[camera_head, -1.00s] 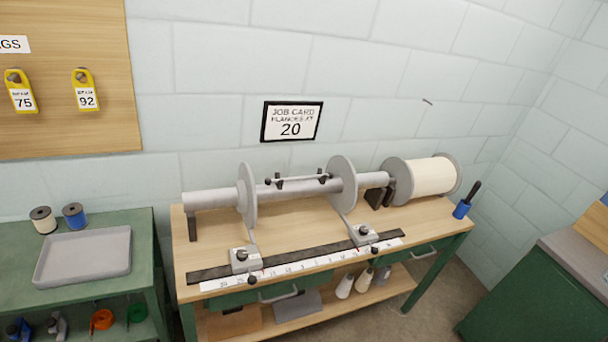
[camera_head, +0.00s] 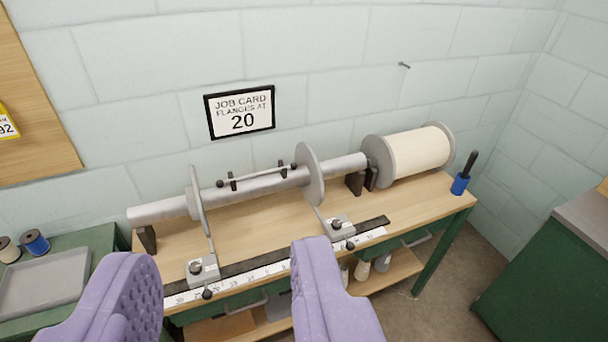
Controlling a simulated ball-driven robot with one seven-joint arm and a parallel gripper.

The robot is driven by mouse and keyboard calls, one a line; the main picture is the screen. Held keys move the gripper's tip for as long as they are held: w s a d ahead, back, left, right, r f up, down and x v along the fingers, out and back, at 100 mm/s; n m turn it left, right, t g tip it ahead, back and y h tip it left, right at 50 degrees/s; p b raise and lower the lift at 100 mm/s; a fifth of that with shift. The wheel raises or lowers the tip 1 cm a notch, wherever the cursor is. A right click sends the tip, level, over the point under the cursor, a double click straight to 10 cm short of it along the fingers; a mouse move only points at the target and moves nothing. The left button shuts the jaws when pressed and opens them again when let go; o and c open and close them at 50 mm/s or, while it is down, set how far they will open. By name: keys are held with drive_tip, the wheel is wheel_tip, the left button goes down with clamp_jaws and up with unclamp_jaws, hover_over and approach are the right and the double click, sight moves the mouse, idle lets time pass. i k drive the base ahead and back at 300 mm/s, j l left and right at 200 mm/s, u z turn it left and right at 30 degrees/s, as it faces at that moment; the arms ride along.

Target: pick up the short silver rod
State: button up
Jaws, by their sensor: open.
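A short thin silver rod (camera_head: 258,175) with black ball ends rests on two small black holders above the thick grey beam tube (camera_head: 160,212). It lies between the two grey disc flanges, the left one (camera_head: 196,203) and the right one (camera_head: 311,172). My gripper (camera_head: 228,260) shows as two lilac fingers, wide apart and empty. It is in front of the bench, low in the picture. The rod shows beyond and above the gap between the fingers, well clear of them. Part of the bench front is hidden by the fingers.
The wooden bench (camera_head: 410,205) carries a white scale strip (camera_head: 240,283) with two sliding blocks (camera_head: 203,270), a cream thread spool (camera_head: 418,152) and a blue-handled brush (camera_head: 460,184). A grey tray (camera_head: 42,283) is at left. The job card (camera_head: 240,111) reads 20.

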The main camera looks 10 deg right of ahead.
sight(219, 184)
drive_tip(key=i+l+u, duration=0.1)
drive_tip(key=i, duration=0.45)
drive_tip(key=i+l+u, duration=0.15)
drive_tip(key=i+l, duration=0.15)
drive_tip(key=i, duration=0.2)
drive_tip(key=i+l+u, duration=0.1)
drive_tip(key=i+l, duration=0.2)
drive_tip(key=i, duration=0.2)
drive_tip(key=i+l+u, duration=0.15)
drive_tip(key=i+l, duration=0.2)
drive_tip(key=i, duration=0.15)
